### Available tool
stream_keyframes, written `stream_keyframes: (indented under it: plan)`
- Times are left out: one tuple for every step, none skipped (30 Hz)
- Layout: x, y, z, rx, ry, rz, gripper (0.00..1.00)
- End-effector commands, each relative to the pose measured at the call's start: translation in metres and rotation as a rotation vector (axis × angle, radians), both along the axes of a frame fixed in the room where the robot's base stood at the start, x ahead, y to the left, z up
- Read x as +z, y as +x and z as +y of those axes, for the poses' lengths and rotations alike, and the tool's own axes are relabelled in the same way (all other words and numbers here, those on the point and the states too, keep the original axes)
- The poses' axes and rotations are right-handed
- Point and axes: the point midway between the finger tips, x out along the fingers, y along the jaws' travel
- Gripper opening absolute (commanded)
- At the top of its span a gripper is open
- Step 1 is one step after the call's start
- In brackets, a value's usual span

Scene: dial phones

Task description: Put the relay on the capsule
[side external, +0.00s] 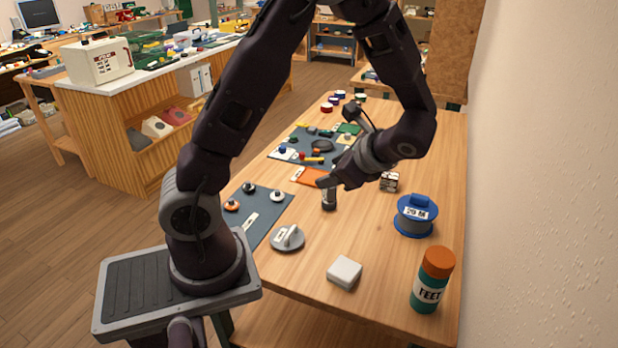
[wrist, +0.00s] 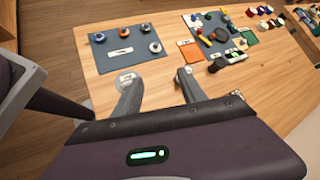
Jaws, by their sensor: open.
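A grey round disc (side external: 277,243), which looks like the capsule, lies on the bare table in the side view. A pale block with a small label (side external: 291,236) rests on it, slightly tilted; it may be the relay, but I cannot be sure. In the wrist view a pale labelled shape (wrist: 127,77) shows by the left fingertip, probably the same block. My gripper (side external: 326,193) is open and empty above the table, beyond the disc and to its right. In the wrist view its two fingers (wrist: 157,76) stand apart with bare wood between them.
A dark mat (side external: 262,222) with several small round parts lies left, and another with tools behind. A small black-and-white box (side external: 389,182), a blue spool (side external: 415,215), a white block (side external: 344,272) and an orange-capped bottle (side external: 432,280) stand right. A wall borders the table.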

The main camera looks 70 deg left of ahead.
Motion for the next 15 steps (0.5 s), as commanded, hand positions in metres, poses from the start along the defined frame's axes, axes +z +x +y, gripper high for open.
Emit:
stream_keyframes:
  plan:
    - [0.025, -0.018, -0.012, 0.086, -0.076, -0.117, 0.49]
    - [0.036, -0.030, -0.022, 0.143, -0.129, -0.187, 0.49]
    - [0.050, -0.045, -0.036, 0.217, -0.205, -0.281, 0.49]
    - [0.060, -0.057, -0.047, 0.272, -0.264, -0.353, 0.49]
    - [0.068, -0.067, -0.058, 0.323, -0.327, -0.426, 0.49]
    - [0.079, -0.080, -0.074, 0.386, -0.412, -0.520, 0.49]
    - [0.085, -0.089, -0.086, 0.431, -0.476, -0.586, 0.49]
    - [0.092, -0.097, -0.096, 0.473, -0.538, -0.650, 0.49]
    - [0.099, -0.105, -0.109, 0.519, -0.615, -0.725, 0.49]
    - [0.103, -0.111, -0.118, 0.551, -0.670, -0.775, 0.49]
    - [0.107, -0.116, -0.126, 0.576, -0.718, -0.817, 0.49]
    - [0.112, -0.121, -0.135, 0.605, -0.777, -0.867, 0.49]
    - [0.115, -0.123, -0.140, 0.622, -0.811, -0.895, 0.49]
    - [0.117, -0.126, -0.144, 0.635, -0.841, -0.918, 0.49]
    - [0.119, -0.128, -0.148, 0.648, -0.871, -0.941, 0.49]
